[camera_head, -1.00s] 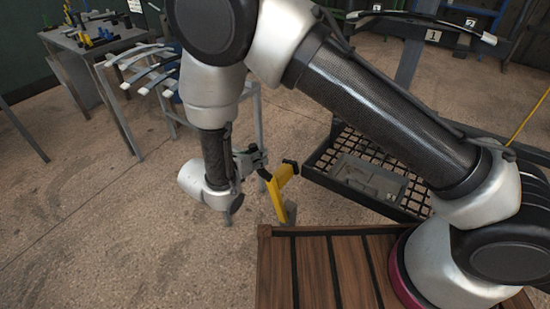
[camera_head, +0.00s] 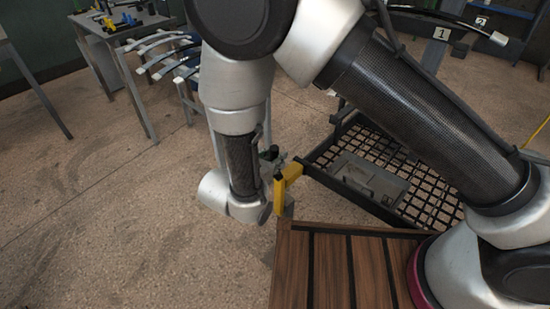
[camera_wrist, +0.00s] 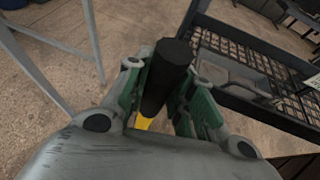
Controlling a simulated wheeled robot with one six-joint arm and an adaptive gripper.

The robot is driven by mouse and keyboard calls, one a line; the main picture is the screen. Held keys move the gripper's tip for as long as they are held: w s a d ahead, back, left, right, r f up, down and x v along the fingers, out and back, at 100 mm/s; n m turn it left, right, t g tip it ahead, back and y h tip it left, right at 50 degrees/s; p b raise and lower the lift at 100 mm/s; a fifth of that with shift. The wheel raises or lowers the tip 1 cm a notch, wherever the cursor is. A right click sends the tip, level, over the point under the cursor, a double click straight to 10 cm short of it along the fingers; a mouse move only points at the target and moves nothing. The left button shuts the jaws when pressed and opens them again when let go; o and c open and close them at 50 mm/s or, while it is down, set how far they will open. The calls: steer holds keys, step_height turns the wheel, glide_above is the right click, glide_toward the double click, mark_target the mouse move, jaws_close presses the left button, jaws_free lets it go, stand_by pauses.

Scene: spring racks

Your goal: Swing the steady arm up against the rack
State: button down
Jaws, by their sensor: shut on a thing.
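A yellow bar (camera_head: 288,179) with a black grip (camera_wrist: 166,74), which I take for the steady arm, stands out beside the black mesh tray in the head view. My gripper (camera_head: 270,157) is at the bar's upper end. In the wrist view, the green-padded fingers of my gripper (camera_wrist: 166,92) are closed around the black grip, with a little yellow (camera_wrist: 144,123) showing below it. The bar's lower end and any hinge are hidden or unclear. A grey rack (camera_head: 460,30) with number plates stands at the back right, partly behind my arm.
The black mesh tray (camera_head: 322,172) holding a grey flat part lies close right of the bar. A slatted wooden deck (camera_head: 330,265) is in front. A table with tools (camera_head: 120,30) and a stand with curved springs (camera_head: 165,45) are back left. The floor at left is clear.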

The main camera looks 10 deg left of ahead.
steer(key=shift+s+d+f, duration=0.15)
steer(key=shift+d, duration=0.15)
steer(key=c, duration=1.2)
jaws_free()
steer(key=shift+a, duration=0.1)
steer(key=shift+s+a+r, duration=0.1)
steer(key=shift+s+r, duration=0.1)
steer(key=v, duration=1.1)
steer(key=shift+s, duration=0.25)
steer(key=shift+a+r, duration=0.1)
